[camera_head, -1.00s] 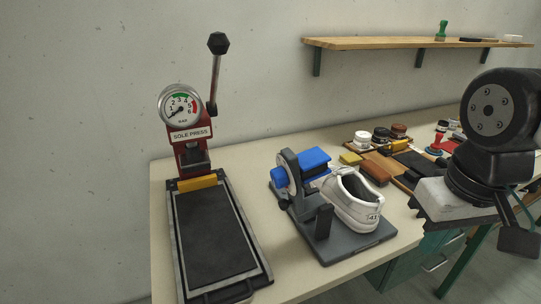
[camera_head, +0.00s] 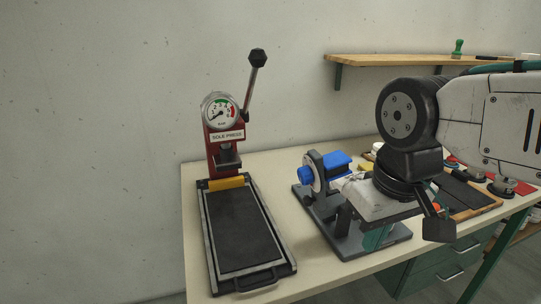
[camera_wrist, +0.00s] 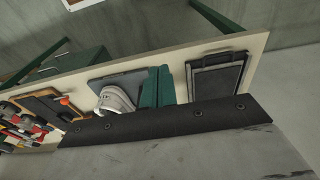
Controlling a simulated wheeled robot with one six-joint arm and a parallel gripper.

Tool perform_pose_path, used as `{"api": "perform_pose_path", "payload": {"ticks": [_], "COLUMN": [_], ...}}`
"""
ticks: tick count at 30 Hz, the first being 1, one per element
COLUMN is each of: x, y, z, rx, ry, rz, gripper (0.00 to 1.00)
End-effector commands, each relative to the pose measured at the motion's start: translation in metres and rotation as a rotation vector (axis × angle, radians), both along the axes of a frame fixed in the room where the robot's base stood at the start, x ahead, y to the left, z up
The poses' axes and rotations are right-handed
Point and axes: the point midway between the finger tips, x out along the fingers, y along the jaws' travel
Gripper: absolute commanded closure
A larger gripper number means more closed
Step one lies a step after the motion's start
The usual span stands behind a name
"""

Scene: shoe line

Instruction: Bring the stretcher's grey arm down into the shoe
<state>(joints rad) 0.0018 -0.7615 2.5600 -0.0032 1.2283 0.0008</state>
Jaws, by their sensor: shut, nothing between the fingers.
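The shoe stretcher (camera_head: 318,180) stands on the bench, with a dark grey base, an upright, a dial and a blue block. The white shoe (camera_wrist: 116,98) shows on its dark base in the wrist view. In the head view my arm hides most of the shoe. My gripper (camera_wrist: 157,86) has its green fingers together with nothing between them. In the head view a green finger (camera_head: 376,238) shows in front of the right part of the stretcher base. I cannot tell the stretcher's grey arm apart, or whether my fingers touch anything.
The red sole press (camera_head: 225,150) with its black plate stands left of the stretcher. A wooden shelf (camera_head: 365,62) is on the wall behind. Bare bench lies between press and stretcher.

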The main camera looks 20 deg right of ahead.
Motion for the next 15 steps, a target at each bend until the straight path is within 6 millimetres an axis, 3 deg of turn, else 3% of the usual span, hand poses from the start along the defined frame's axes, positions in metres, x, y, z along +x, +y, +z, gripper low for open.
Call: {"api": "perform_pose_path", "payload": {"ticks": [10,15], "x": [0.003,0.035], "y": [0.0,0.004], "z": [0.003,0.032], "rx": [-0.004,-0.058], "ry": [0.005,0.05], "rz": [0.003,0.013], "gripper": [1.0,1.0]}}
